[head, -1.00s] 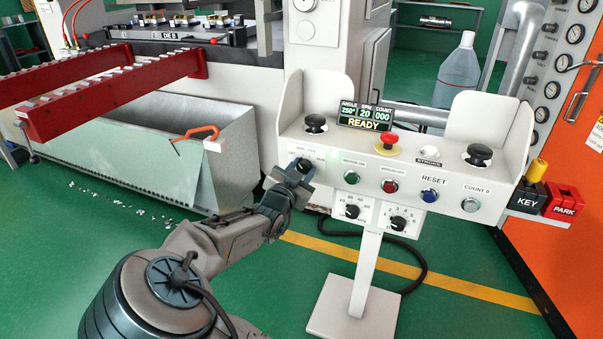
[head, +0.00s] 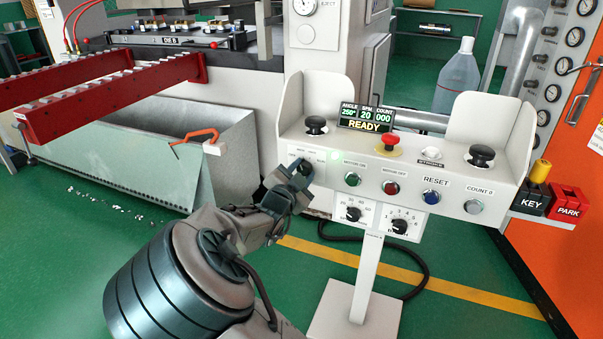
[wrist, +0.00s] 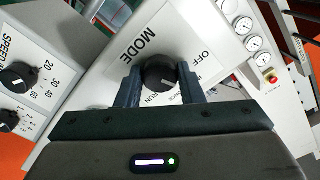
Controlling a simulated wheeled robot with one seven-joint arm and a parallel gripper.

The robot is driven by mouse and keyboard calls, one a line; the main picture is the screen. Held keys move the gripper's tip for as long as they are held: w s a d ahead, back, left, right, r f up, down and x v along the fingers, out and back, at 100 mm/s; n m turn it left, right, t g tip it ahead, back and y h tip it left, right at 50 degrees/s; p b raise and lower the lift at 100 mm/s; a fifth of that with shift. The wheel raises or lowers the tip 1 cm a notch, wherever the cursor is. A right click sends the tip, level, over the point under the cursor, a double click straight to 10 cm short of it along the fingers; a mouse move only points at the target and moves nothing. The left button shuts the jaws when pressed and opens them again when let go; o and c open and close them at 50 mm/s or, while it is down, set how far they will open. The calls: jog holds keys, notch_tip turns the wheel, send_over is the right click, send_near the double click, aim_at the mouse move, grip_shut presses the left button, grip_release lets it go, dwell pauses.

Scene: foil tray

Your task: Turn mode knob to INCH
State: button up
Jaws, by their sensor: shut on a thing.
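The mode knob (wrist: 158,73) is a round black knob on a pale plate marked MODE in the wrist view. My gripper (wrist: 159,84) has one finger on each side of it and is shut on it. The OFF (wrist: 206,57) and RUN (wrist: 161,100) labels show around the knob. The label between them is partly hidden by a finger. I cannot tell surely which label the pointer faces. In the head view my gripper (head: 302,172) is at the left end of the control panel (head: 330,141) and covers most of the knob.
To the right on the panel are green (head: 352,179), red (head: 391,187) and blue (head: 430,196) buttons, with a red emergency button (head: 390,140) above. Two dials (head: 353,214) (head: 400,228) sit below. The display (head: 366,118) reads READY. A metal bin (head: 150,150) stands left.

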jog(key=o, duration=1)
jog(key=p+v, duration=0.3)
jog(key=v, duration=1.1)
jog(key=shift+w+d+p, duration=0.1)
jog(key=shift+p, duration=0.25)
